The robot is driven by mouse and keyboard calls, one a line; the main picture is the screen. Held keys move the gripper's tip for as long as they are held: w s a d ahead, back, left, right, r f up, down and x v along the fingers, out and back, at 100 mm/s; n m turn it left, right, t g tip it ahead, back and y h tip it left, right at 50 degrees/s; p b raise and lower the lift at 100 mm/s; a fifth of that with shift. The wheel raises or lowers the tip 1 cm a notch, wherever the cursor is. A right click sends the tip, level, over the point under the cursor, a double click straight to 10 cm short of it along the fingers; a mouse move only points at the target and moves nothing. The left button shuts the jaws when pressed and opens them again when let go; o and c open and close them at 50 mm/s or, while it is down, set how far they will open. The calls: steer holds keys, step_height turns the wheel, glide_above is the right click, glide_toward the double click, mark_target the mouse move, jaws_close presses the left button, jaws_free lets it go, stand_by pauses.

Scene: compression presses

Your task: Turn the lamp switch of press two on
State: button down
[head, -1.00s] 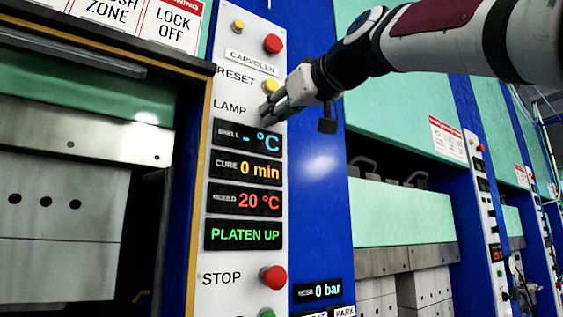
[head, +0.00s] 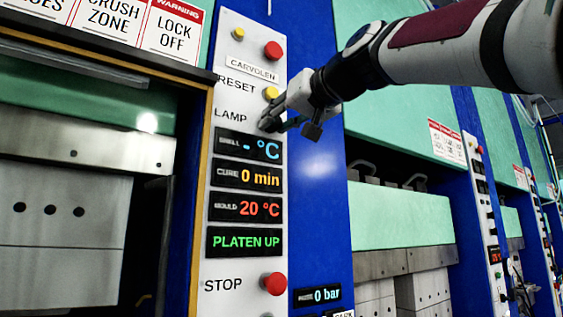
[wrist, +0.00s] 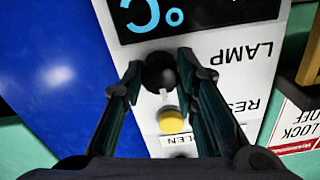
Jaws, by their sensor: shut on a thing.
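The lamp switch (wrist: 158,72) is a round black knob with a pale pointer, beside the LAMP label on a white control panel (head: 222,270). My gripper (head: 270,123) is at the right of that label in the head view and covers the knob there. In the wrist view, which is upside down, my gripper (wrist: 157,65) has its two fingers on either side of the knob, shut on it. The pointer points towards the yellow reset button (wrist: 171,121). The panel carries a CARVOLEN plate (head: 252,68); no press number is readable.
Below the switch are lit displays, including PLATEN UP (head: 245,241), and a red stop button (head: 274,283). A red button (head: 273,50) is at the panel top. The press opening (head: 60,220) lies left, a blue column (head: 318,220) right. More presses stand further right.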

steer(key=m+p, duration=0.1)
steer(key=m, duration=0.2)
steer(key=shift+s+r+m, duration=0.1)
steer(key=shift+m, duration=0.2)
steer(key=shift+m+p, duration=0.8)
steer(key=shift+m, duration=0.7)
steer(key=c, duration=1.3)
jaws_free()
steer(key=v, duration=1.2)
